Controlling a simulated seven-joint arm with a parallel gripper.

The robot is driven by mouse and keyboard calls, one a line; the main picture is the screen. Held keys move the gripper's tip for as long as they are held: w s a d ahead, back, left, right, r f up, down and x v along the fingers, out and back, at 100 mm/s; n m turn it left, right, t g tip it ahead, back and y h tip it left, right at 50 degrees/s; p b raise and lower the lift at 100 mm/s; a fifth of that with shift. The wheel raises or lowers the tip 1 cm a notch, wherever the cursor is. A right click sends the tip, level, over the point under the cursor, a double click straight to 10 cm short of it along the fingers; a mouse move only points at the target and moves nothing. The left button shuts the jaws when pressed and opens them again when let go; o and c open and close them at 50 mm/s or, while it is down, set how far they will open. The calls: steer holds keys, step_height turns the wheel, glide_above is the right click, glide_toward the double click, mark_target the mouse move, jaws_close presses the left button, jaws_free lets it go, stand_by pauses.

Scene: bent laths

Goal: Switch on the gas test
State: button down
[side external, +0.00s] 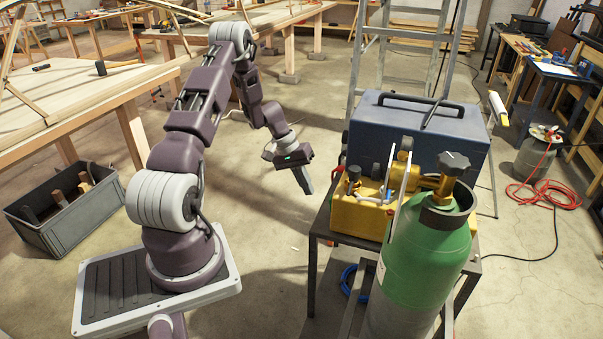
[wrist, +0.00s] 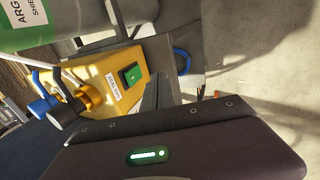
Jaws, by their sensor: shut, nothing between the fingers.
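The yellow unit (side external: 357,219) stands on a small dark metal table, in front of a blue case. In the wrist view the yellow unit (wrist: 156,57) shows a green switch in a dark frame (wrist: 131,75), with a white label (wrist: 113,85) beside it that seems to read "GAS TEST". I cannot tell which way the switch is set. My gripper (side external: 306,187) is shut and empty, pointing down, left of the table and apart from the yellow unit. In the wrist view its dark fingers (wrist: 157,90) show close to the switch in the picture, not covering it. The switch face is hidden in the side view.
A green gas cylinder (side external: 432,255) with a dark knob (side external: 453,163) stands in front of the yellow unit. The blue case (side external: 420,133) is behind it. A blue hose (side external: 352,283) hangs below. A grey crate (side external: 66,214) is at far left. Floor between arm and table is clear.

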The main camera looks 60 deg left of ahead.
steer(key=w+d, duration=0.1)
steer(key=w+d+f, duration=0.1)
steer(key=w+d, duration=0.1)
steer(key=shift+w+d, duration=0.2)
steer(key=shift+w+d+r+g+y, duration=0.15)
steer(key=shift+w+d+g+y, duration=0.15)
steer(key=shift+d+g+y, duration=0.1)
steer(key=shift+a+r, duration=0.1)
steer(key=shift+r, duration=0.7)
